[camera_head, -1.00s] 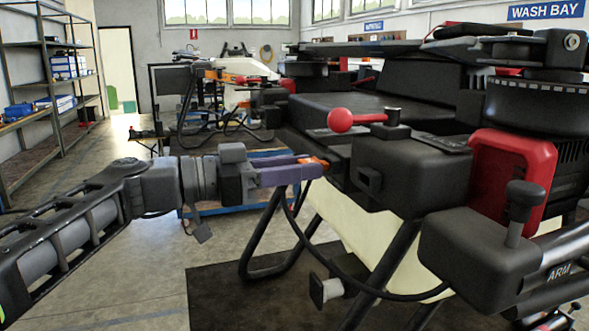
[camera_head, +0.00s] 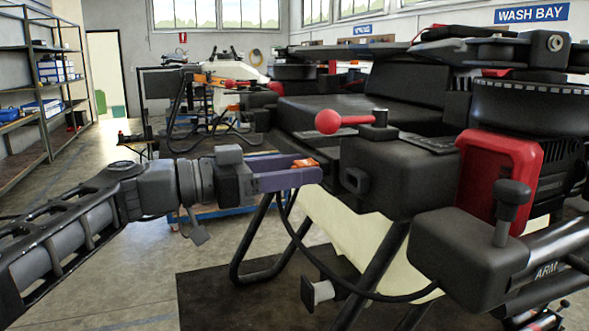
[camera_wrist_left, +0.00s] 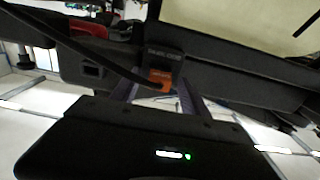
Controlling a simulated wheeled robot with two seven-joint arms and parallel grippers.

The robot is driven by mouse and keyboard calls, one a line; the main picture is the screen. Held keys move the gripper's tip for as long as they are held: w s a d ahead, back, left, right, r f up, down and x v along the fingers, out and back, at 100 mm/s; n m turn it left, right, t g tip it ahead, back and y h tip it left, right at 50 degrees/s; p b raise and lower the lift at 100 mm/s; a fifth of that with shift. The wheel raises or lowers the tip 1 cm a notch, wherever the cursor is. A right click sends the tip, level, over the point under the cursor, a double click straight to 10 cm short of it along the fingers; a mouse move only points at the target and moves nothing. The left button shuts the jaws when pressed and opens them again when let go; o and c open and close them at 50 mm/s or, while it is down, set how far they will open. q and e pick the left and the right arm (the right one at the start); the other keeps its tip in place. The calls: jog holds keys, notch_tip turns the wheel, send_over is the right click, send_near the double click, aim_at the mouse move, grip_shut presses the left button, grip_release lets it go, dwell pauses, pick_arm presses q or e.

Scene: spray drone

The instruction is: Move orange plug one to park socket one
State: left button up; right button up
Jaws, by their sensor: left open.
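The orange plug (camera_head: 305,163) shows between the fingers of my left gripper (camera_head: 308,168), close to the near-left corner of the drone's black body (camera_head: 400,170). In the left wrist view the plug (camera_wrist_left: 160,78) sits against a dark labelled block (camera_wrist_left: 165,56), with an open finger on each side. My left gripper (camera_wrist_left: 156,88) is open around the plug, and its purple fingers look clear of it. A black cable (camera_head: 365,290) loops below the gripper. A dark box-shaped fitting with an opening (camera_head: 354,181) is right of the fingertips. I cannot tell which part is park socket one. My right gripper is out of view.
A red ball-ended lever (camera_head: 328,122) stands just above and right of the fingertips. Black landing legs (camera_head: 250,235) and a pale tank (camera_head: 345,228) are below. A red part (camera_head: 497,180) and arm joint (camera_head: 468,255) are at right. Open floor lies at left.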

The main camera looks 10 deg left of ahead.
pick_arm(q)
jog(key=shift+a, duration=0.1)
jog(key=b+v, duration=0.1)
jog(key=v, duration=0.6)
jog(key=shift+s+a+b, duration=0.25)
jog(key=shift+a+b, duration=0.05)
jog(key=shift+b, duration=0.05)
dwell(0.6)
